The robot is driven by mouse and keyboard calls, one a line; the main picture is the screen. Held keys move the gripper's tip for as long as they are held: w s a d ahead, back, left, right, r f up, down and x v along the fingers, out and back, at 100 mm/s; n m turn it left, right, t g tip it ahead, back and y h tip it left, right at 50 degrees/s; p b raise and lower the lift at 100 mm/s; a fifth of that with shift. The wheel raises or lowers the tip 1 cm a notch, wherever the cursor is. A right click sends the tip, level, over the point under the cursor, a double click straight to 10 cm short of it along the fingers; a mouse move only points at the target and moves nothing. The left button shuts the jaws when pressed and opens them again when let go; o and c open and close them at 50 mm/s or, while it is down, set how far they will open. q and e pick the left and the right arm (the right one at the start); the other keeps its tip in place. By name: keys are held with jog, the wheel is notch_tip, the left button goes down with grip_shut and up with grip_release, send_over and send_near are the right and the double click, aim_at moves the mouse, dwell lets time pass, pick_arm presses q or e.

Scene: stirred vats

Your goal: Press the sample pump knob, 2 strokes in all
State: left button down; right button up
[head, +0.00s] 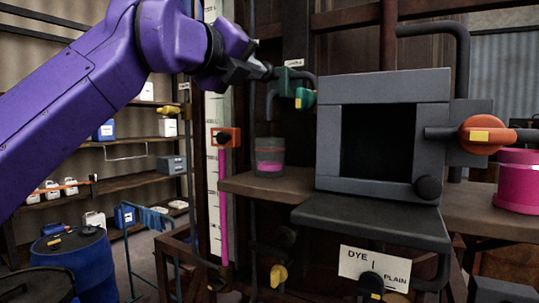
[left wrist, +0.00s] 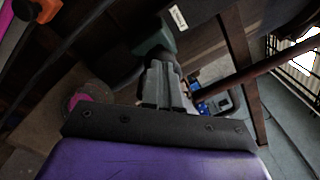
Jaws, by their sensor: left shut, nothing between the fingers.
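The sample pump (head: 287,80) is a green fitting on the dark wall, under a small white label, with a downturned spout. It also shows in the left wrist view (left wrist: 152,44), beyond the fingertips. My left gripper (head: 266,71) is shut and empty, its tips at the pump's upper left. In the left wrist view the closed fingers (left wrist: 158,68) point at the green pump and overlap it. The knob is not clearly told apart from the fingers, and I cannot tell whether they touch. A glass with pink liquid (head: 270,158) stands below the spout. My right gripper is out of view.
A grey open-fronted box (head: 420,90) stands right of the pump, with an orange-handled valve (head: 487,135) beside it. A pink-filled gauge tube (head: 224,190) stands left of the glass. The wooden shelf (head: 240,186) carries the glass. A DYE/PLAIN sign (head: 375,268) is lower right.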

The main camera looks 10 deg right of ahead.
pick_arm(q)
jog(key=p+x, duration=0.1)
jog(key=x, duration=0.1)
jog(key=shift+w+d, duration=0.2)
jog(key=shift+w, duration=0.05)
dwell(0.4)
jog(key=shift+a, duration=0.1)
jog(key=b+v, duration=0.2)
jog(key=v, duration=0.1)
jog(key=shift+s, duration=0.15)
dwell(0.3)
dwell(0.4)
